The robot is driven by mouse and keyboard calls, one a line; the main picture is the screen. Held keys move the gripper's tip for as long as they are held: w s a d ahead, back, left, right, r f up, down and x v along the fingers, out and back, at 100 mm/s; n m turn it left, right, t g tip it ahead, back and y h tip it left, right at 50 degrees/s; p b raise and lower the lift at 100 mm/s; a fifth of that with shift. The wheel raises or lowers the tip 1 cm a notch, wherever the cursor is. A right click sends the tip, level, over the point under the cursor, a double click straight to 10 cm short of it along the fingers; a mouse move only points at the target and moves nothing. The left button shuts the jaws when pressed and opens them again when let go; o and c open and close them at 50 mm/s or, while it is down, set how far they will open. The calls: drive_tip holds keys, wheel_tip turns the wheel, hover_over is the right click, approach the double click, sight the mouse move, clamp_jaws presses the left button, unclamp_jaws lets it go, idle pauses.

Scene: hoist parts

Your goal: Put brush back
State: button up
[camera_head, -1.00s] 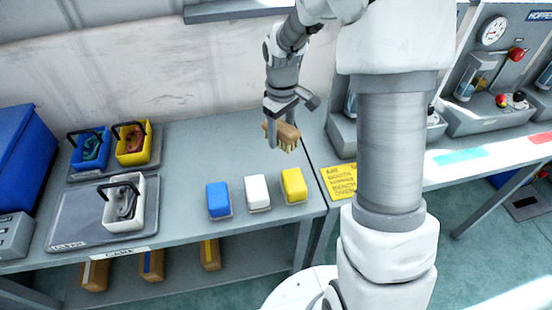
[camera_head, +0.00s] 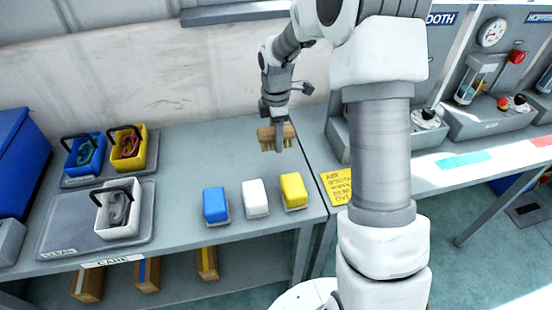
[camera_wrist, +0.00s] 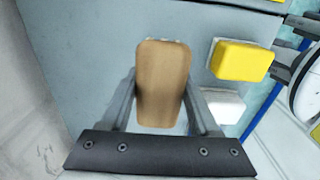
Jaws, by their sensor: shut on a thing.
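The brush has a tan wooden back and pale bristles; in the head view the brush (camera_head: 268,134) is held at my gripper (camera_head: 278,138), bristles pointing down, above the right back part of the grey bench. In the wrist view the brush's wooden back (camera_wrist: 160,85) lies between the two fingers of my gripper (camera_wrist: 160,110). The gripper is shut on the brush. The bench top shows beneath it. I cannot tell the exact height of the brush above the bench.
Yellow (camera_head: 293,190), white (camera_head: 255,198) and blue (camera_head: 215,205) blocks stand along the bench's front edge. A grey tray (camera_head: 60,225) with a white caddy (camera_head: 118,212) is at left. Behind it are blue (camera_head: 84,155) and yellow (camera_head: 127,148) caddies. The bench middle is clear.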

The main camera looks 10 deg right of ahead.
sight(276, 163)
drive_tip(key=shift+f+b, duration=0.35)
drive_tip(key=shift+f, duration=3.2)
drive_tip(key=shift+f, duration=0.2)
drive_tip(key=o, duration=1.4)
drive_tip(key=shift+o, duration=0.2)
drive_tip(key=shift+r, duration=0.15)
